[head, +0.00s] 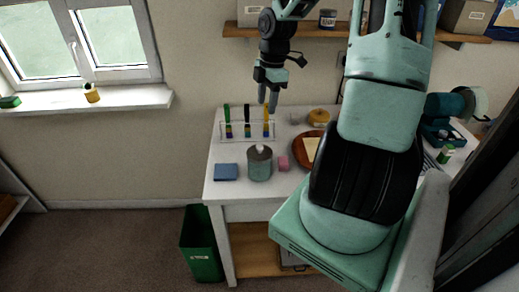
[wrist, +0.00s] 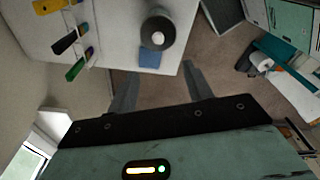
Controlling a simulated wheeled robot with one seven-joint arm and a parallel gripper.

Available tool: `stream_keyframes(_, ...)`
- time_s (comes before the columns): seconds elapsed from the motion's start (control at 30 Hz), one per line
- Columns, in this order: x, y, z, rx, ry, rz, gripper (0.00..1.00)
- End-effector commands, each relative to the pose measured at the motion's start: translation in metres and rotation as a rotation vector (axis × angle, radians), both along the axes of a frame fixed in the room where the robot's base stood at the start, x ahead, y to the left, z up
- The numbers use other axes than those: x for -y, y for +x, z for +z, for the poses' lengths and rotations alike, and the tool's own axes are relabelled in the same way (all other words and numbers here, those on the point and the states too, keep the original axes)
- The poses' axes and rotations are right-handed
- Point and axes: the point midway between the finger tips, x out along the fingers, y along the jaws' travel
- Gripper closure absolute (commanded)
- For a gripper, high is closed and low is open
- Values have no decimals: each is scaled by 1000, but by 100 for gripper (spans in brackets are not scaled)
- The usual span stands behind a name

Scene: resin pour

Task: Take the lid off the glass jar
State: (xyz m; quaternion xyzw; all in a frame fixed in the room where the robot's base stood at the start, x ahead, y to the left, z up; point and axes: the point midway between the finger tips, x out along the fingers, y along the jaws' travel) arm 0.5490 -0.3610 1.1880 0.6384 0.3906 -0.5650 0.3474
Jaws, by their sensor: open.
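The glass jar (head: 260,167) stands upright near the front of the white table, with its grey lid (head: 260,152) and pale round knob on top. In the wrist view the lid (wrist: 158,33) is seen from above, with the lighter knob at its middle; it hides most of the jar.
A brown round plate (head: 300,160) is further right. A shelf (head: 240,31) hangs above; a green bin (head: 201,245) stands on the floor.

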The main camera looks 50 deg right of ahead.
Motion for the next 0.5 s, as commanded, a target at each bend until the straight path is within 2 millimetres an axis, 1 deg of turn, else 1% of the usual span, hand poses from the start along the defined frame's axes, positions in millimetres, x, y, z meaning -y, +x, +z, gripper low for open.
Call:
stream_keyframes(0.03, -4, 0, -10, -4, 6, 5, 49)
stream_keyframes(0.1, -5, 1, -25, -5, 7, 5, 49)
stream_keyframes(0.3, -10, 4, -67, -5, 6, 5, 49)
stream_keyframes(0.4, -12, 5, -85, -5, 6, 3, 49)
stream_keyframes(0.5, -13, 6, -98, -4, 4, 1, 49)
